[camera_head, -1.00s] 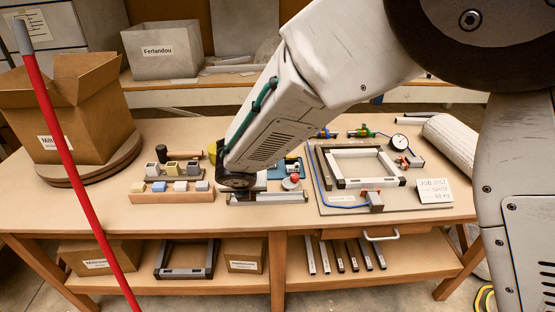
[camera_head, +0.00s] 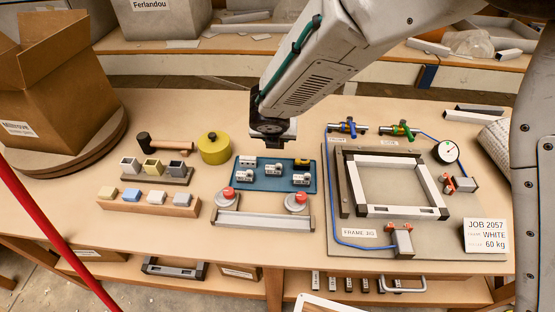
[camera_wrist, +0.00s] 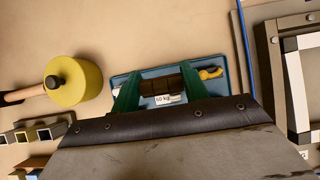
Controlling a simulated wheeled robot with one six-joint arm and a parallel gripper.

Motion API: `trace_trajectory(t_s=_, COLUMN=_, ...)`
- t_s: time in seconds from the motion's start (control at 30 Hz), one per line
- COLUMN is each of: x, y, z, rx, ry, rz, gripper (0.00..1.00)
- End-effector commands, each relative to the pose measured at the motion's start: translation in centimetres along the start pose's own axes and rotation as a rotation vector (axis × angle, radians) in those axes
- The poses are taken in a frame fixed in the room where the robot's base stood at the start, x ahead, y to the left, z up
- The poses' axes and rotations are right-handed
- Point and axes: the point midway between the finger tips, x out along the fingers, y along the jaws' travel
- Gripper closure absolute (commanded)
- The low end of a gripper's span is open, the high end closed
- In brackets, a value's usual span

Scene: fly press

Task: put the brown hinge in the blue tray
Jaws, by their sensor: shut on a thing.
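The brown hinge (camera_wrist: 161,84) is a dark brown block between the two green fingers of my gripper (camera_wrist: 158,90) in the wrist view. My gripper is shut on it. The blue tray (camera_wrist: 158,70) lies behind and below it in that view. In the head view the blue tray (camera_head: 262,184) lies flat on the bench and holds several white labelled pieces (camera_head: 273,169) and a yellow-and-black piece (camera_head: 302,162). My gripper (camera_head: 276,146) is above the tray's far edge there. Its fingertips and the hinge are hard to make out in the head view.
A yellow round pot (camera_head: 214,148) stands left of the tray. A metal fixture with red knobs (camera_head: 262,219) is in front of it. A board with a white-and-dark frame (camera_head: 395,211) lies to the right. Small blocks (camera_head: 156,197) and a cardboard box (camera_head: 60,85) are left.

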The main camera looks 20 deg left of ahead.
Motion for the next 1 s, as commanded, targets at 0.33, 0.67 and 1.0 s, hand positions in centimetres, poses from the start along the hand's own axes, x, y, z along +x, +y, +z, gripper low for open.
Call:
trace_trajectory(t_s=0.33, x=4.0, y=0.3, z=-2.8, rx=-0.006, ry=0.002, rz=0.002, gripper=0.82)
trace_trajectory(t_s=0.67, x=7.1, y=0.5, z=-4.7, rx=-0.005, ry=0.001, rz=0.005, gripper=0.82)
trace_trajectory(t_s=1.0, x=7.2, y=0.4, z=-4.8, rx=-0.005, ry=0.001, rz=0.004, gripper=0.5)
